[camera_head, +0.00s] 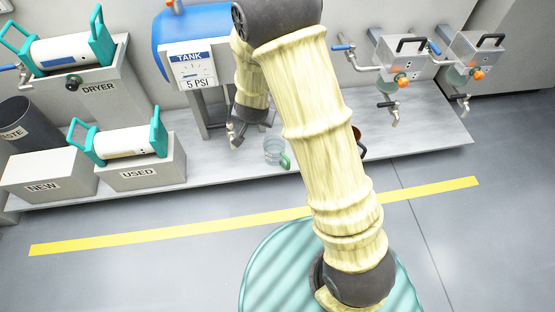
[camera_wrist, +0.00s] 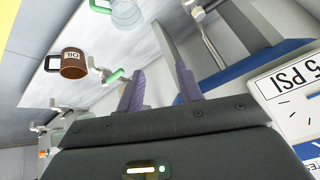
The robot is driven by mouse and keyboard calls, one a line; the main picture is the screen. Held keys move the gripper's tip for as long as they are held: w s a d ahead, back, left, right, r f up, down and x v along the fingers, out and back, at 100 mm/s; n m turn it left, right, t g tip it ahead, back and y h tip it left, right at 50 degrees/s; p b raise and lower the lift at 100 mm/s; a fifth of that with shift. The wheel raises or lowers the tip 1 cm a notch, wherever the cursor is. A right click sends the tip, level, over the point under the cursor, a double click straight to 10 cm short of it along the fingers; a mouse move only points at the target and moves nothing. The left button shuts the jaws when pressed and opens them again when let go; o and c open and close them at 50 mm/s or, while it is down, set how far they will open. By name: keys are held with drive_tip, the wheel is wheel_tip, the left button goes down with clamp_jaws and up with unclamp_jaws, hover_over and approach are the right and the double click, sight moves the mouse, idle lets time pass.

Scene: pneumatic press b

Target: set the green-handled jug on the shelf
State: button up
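The green-handled jug (camera_head: 273,147) is clear, with a green handle on its front right side. It stands upright on the grey shelf (camera_head: 225,170) near the front edge. In the wrist view the jug (camera_wrist: 127,14) is cut by the top edge. My gripper (camera_head: 237,133) is just left of the jug in the head view, below the tank. In the wrist view its two fingers (camera_wrist: 160,82) are spread apart with nothing held between them. The jug is beyond the fingertips, apart from them.
A brown OIL mug (camera_wrist: 73,63) stands on the shelf; my arm partly hides it in the head view (camera_head: 360,143). The blue tank (camera_head: 190,28) stands above. The USED box (camera_head: 140,175) is left.

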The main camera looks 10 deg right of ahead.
drive_tip(key=a+f+m+t+h+b, duration=0.35)
drive_tip(key=f+h+b, duration=0.2)
drive_tip(key=f, duration=1.45)
drive_tip(key=s+d+f+m+t+h+b, duration=0.1)
drive_tip(key=s+d+f+h+b, duration=0.1)
drive_tip(key=s+f+h, duration=0.5)
drive_tip(key=s+f+b, duration=0.1)
drive_tip(key=s+f, duration=0.2)
drive_tip(key=f, duration=0.2)
drive_tip(key=shift+s+t+h, duration=0.25)
drive_tip(key=shift+t+h, duration=0.1)
drive_tip(key=shift+m, duration=0.25)
drive_tip(key=b, duration=0.6)
approach(288, 165)
drive_tip(key=x, duration=0.5)
drive_tip(key=shift+f, duration=0.35)
drive_tip(key=shift+w+d+r, duration=0.15)
drive_tip(key=shift+w, duration=0.05)
